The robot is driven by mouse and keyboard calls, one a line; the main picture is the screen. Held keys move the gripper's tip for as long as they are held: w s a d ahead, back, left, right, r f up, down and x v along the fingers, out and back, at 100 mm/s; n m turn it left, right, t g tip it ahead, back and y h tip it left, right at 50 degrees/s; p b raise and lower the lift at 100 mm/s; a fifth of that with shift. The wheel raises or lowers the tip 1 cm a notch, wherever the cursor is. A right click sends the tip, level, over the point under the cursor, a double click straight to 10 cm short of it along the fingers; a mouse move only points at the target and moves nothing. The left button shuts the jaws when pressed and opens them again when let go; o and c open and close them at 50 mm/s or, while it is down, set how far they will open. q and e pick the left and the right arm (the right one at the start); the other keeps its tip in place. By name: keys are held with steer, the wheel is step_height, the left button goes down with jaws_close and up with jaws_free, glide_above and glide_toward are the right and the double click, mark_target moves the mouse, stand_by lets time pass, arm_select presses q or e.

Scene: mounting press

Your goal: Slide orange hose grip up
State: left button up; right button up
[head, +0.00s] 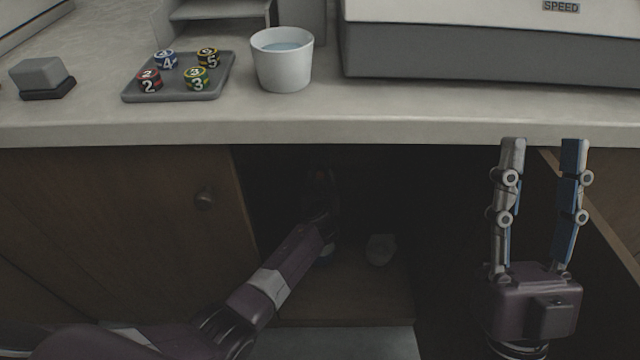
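No orange hose grip can be made out in the head view. My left arm reaches into the dark open cupboard (350,305) under the counter. My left gripper (322,185) is deep in the shadow there. Its fingers are too dark to tell whether they are open or shut, or whether they touch anything. My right gripper (543,142) points up in front of the cupboard at the right. Its two fingers are wide apart with nothing between them.
A pale object (380,249) lies on the cupboard floor. The wooden door (120,230) is left of the opening. The counter edge (300,132) overhangs it. On top are a tray (130,97) of numbered pieces, a white cup (283,70), a grey block (40,75) and a SPEED-labelled machine (480,60).

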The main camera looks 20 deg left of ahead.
arm_select(q)
steer(key=v, duration=1.1)
steer(key=shift+s+r, duration=0.15)
steer(key=shift+s, duration=0.1)
steer(key=shift+s+d, duration=0.1)
